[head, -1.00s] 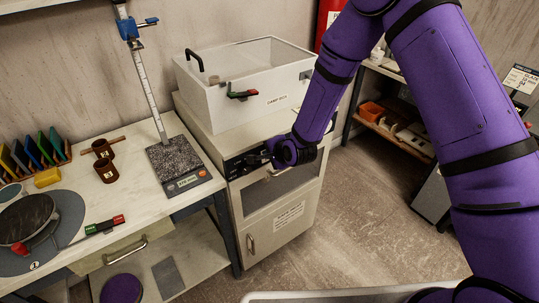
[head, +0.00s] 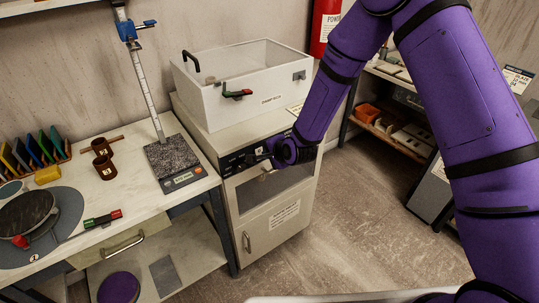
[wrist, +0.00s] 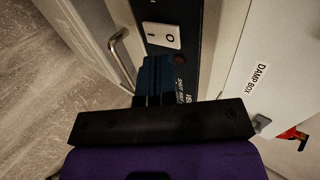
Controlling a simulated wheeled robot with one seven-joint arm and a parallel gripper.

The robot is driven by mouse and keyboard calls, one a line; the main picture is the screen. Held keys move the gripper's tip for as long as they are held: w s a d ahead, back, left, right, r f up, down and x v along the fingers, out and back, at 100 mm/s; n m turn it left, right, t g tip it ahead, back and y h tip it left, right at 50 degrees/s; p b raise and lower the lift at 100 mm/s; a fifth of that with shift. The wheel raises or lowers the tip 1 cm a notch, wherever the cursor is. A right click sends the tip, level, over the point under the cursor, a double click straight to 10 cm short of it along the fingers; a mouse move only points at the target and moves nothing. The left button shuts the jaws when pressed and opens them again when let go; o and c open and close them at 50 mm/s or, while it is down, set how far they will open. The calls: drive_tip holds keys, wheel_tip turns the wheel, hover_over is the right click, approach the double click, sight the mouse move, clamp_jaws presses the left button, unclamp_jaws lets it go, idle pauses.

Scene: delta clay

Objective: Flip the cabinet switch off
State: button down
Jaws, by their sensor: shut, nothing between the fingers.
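The cabinet switch (wrist: 161,36) is a white rocker plate marked with a line and an O, on the black control panel (wrist: 197,40) in the wrist view. My gripper (wrist: 154,62) is shut and empty, its dark fingertips just below the switch in the picture. I cannot tell whether they touch the panel. In the head view my gripper (head: 256,159) is at the front of the black panel on the white cabinet (head: 270,222). I cannot make out the switch in the head view, and which way the rocker is tipped is unclear.
A bar handle (wrist: 121,50) sticks out beside the panel in the wrist view. The damp box (head: 222,104) stands on top of the cabinet. A workbench (head: 130,205) with a scale (head: 172,163) is on the left.

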drive_tip(key=w+r+v, duration=0.1)
drive_tip(key=v, duration=0.9)
drive_tip(key=shift+a+r, duration=0.3)
drive_tip(key=shift+r, duration=0.1)
drive_tip(key=s+d+r+n+g+h, duration=0.1)
drive_tip(key=s+d+r+n+h, duration=0.2)
drive_tip(key=d+r, duration=0.6)
drive_tip(key=s+d+r+n+h, duration=0.1)
drive_tip(key=s+d+r+n, duration=0.35)
drive_tip(key=r, duration=0.75)
drive_tip(key=s+d+r+n, duration=0.1)
drive_tip(key=s+d+r, duration=0.2)
drive_tip(key=s, duration=0.4)
drive_tip(key=s+d+r+n+g+h, duration=0.1)
drive_tip(key=s+d+r, duration=0.2)
drive_tip(key=s+d, duration=0.2)
drive_tip(key=s+d+r+n+g, duration=0.1)
drive_tip(key=s+d+r, duration=0.2)
drive_tip(key=s, duration=0.8)
drive_tip(key=shift+s+d+r+n+h, duration=0.15)
drive_tip(key=shift+d+r+n+h, duration=0.25)
drive_tip(key=shift+d, duration=0.35)
